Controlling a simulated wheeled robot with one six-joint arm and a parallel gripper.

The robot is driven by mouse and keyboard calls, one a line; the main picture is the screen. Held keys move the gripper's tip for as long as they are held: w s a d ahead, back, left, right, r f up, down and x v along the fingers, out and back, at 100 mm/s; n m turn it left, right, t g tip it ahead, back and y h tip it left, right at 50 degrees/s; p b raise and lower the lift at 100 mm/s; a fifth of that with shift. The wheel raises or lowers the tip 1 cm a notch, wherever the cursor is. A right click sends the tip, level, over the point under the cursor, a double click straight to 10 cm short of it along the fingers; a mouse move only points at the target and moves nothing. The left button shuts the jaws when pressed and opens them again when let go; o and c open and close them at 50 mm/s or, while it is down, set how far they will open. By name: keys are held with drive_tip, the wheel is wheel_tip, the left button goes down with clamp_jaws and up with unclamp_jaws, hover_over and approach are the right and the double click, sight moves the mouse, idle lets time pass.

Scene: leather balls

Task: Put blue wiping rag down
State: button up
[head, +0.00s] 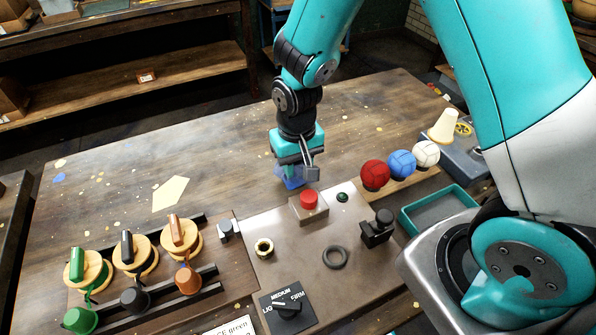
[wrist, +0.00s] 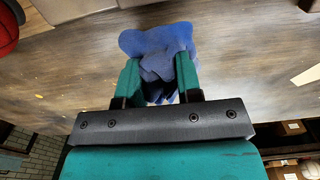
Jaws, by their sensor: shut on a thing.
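The blue wiping rag (wrist: 158,42) is bunched between the two fingers of my gripper (wrist: 157,75) in the wrist view. In the head view, the rag (head: 289,182) shows as a small blue patch under my gripper (head: 291,172). It is low over the wooden table (head: 110,160), just behind the brown panel. I cannot tell whether the rag touches the table. My gripper is shut on the rag and hides part of it.
A red button box (head: 309,206) stands right in front of the gripper. Red (head: 375,174), blue (head: 402,164) and white (head: 426,154) balls are to the right. A green tray (head: 438,211) lies beyond the panel's right edge. The table left of the gripper is mostly clear, with a pale paper piece (head: 170,192).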

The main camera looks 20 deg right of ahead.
sight(297, 174)
drive_tip(key=shift+f, duration=1.6)
drive_tip(key=shift+f, duration=0.2)
drive_tip(key=o, duration=1)
drive_tip(key=shift+r, duration=0.1)
drive_tip(key=shift+o, duration=0.2)
drive_tip(key=shift+r, duration=0.1)
